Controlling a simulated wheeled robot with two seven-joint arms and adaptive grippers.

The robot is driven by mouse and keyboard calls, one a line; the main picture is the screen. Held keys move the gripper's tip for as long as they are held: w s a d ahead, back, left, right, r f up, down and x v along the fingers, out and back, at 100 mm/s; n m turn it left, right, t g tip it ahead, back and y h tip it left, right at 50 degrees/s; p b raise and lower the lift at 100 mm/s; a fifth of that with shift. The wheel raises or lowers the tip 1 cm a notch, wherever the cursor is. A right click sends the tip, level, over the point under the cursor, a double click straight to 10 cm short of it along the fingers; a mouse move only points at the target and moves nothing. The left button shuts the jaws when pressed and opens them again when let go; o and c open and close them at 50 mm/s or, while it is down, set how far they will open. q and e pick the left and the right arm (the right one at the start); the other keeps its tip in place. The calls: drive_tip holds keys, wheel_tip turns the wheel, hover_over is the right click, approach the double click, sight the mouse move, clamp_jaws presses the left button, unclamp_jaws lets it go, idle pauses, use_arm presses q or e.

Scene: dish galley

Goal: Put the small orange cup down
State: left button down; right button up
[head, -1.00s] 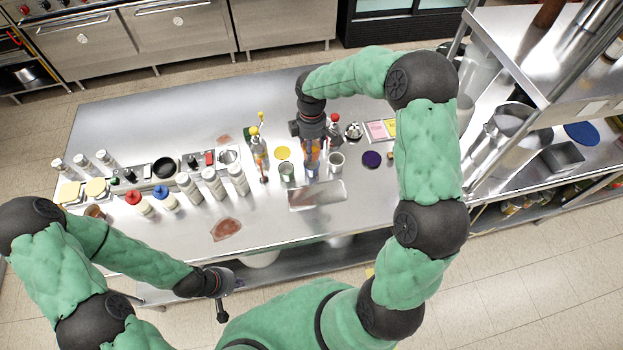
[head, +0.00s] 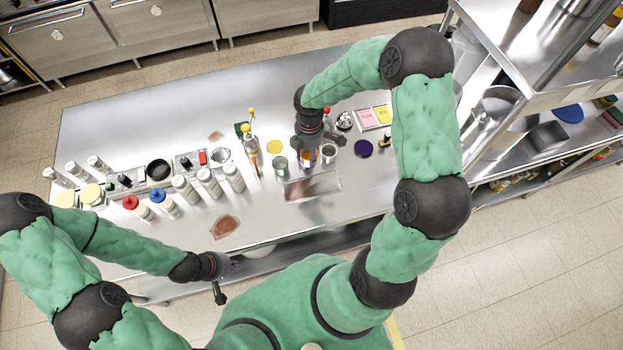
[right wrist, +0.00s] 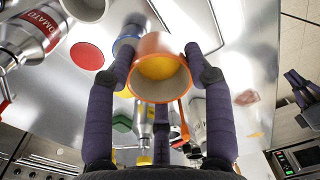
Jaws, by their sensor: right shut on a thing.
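The small orange cup (right wrist: 160,68) is between the fingers of my right gripper (right wrist: 160,60) in the right wrist view. Its open rim faces the camera and its inside looks yellow. My right gripper (head: 307,155) is shut on it, over the steel table just behind a shallow metal tray. In the head view only a bit of the orange cup (head: 307,160) shows below the gripper. Whether its base touches the table is hidden. My left gripper (head: 222,280) is near the table's front edge, away from the cup; its fingers are too unclear to read.
A metal cup (head: 281,166) stands left of the right gripper and a pale cup (head: 328,154) close to its right. The metal tray (head: 325,188) lies in front. A purple disc (head: 363,148) lies further right, a yellow disc (head: 275,147) to the left. A red disc (right wrist: 87,56) lies nearby.

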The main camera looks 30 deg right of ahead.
drive_tip(key=s+f, duration=0.1)
drive_tip(key=f, duration=0.1)
drive_tip(key=s+a+f, duration=0.1)
drive_tip(key=s, duration=0.1)
drive_tip(key=s+f, duration=0.1)
drive_tip(key=f, duration=0.1)
drive_tip(key=shift+s+a+f+b, duration=0.2)
drive_tip(key=shift+a+f+b, duration=0.15)
drive_tip(key=shift+b, duration=0.05)
wheel_tip(320, 180, down, 2)
drive_tip(key=shift+s+f, duration=0.15)
drive_tip(key=shift+f, duration=0.45)
drive_tip(key=shift+b, duration=0.3)
drive_tip(key=shift+f, duration=0.2)
drive_tip(key=o, duration=1.3)
drive_tip(key=shift+o, duration=0.2)
drive_tip(key=shift+r, duration=0.2)
